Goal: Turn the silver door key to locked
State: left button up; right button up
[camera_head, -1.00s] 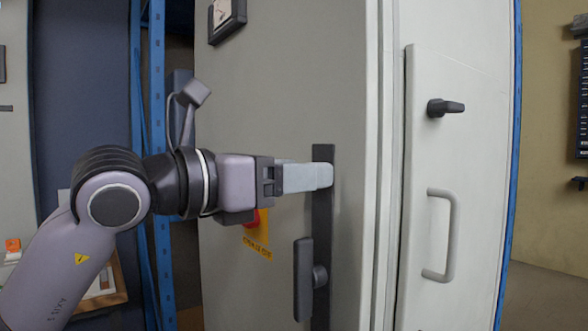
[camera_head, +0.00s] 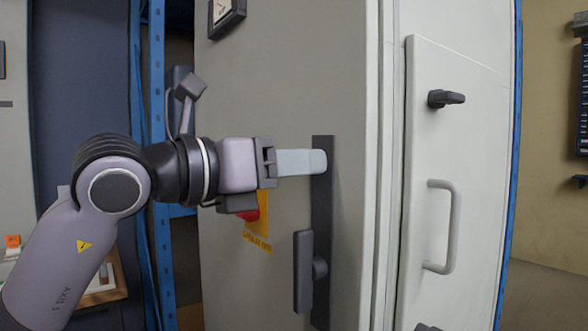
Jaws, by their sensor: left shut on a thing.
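My left gripper (camera_head: 318,162) reaches in from the left, its pale fingers over the upper end of a black lock plate (camera_head: 321,205) on the grey cabinet door (camera_head: 280,80). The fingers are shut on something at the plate. The silver door key itself is hidden behind them, so its angle cannot be seen. A black door handle (camera_head: 303,272) hangs upright on the lower part of the same plate, below the fingers and apart from them. My right gripper is not in view.
A red knob (camera_head: 250,215) on a yellow label (camera_head: 258,241) sits just below my gripper's body. On the right, a pale panel carries a black lever (camera_head: 445,98) and a grey pull handle (camera_head: 453,228). Blue posts (camera_head: 157,75) stand behind my arm.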

pick_arm(q)
jog(key=shift+n+b, duration=1.55)
jog(key=shift+n, duration=6.45)
jog(key=o, duration=1)
jog(key=shift+o, duration=0.2)
